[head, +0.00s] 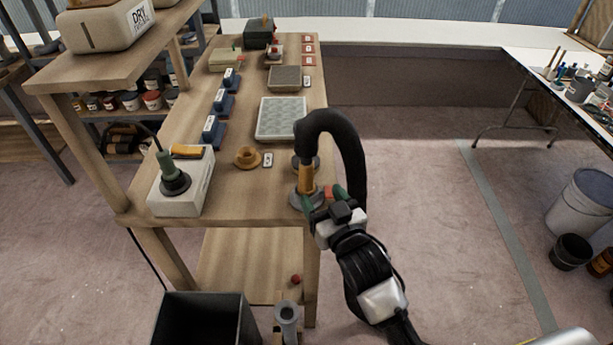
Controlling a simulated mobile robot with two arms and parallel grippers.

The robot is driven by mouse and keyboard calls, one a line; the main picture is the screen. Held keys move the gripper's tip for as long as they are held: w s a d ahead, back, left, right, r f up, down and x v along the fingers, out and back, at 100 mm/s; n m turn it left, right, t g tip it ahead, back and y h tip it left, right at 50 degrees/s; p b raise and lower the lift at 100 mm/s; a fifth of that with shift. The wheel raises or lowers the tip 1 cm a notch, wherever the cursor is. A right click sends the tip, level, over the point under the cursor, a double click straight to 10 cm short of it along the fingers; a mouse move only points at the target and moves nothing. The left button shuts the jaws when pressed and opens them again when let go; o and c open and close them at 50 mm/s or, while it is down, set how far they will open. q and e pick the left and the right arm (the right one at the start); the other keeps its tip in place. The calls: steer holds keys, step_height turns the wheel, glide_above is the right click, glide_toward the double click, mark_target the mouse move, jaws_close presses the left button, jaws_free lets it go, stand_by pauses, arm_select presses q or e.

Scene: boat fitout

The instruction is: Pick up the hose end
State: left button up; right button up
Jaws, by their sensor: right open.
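A thick black hose (348,142) arches over the right edge of the wooden bench. Its end, with an orange-brown cuff (306,178), points down at a grey round fitting (298,201) near the bench's front right corner. I cannot tell whether the fingers touch the cuff. The hose hangs behind my right gripper, and its lower run is hidden by my arm. My left gripper is not in view.
The bench (240,202) holds a white box with a green-handled tool (190,195), a brass flanged piece (246,157), a pale tray (281,118) and several blue blocks. A black bin (203,320) stands below.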

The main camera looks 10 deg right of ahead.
mark_target(309, 173)
steer(key=w, duration=0.2)
steer(key=w+a, duration=0.1)
steer(key=w, duration=0.1)
steer(key=shift+w, duration=0.3)
steer(key=w, duration=0.1)
steer(key=w+p, duration=0.1)
steer(key=w, duration=0.3)
steer(key=shift+w+a+p, duration=0.1)
steer(key=shift+a+p, duration=0.15)
steer(key=shift+p, duration=0.05)
steer(key=shift+c, duration=0.8)
steer(key=c, duration=0.9)
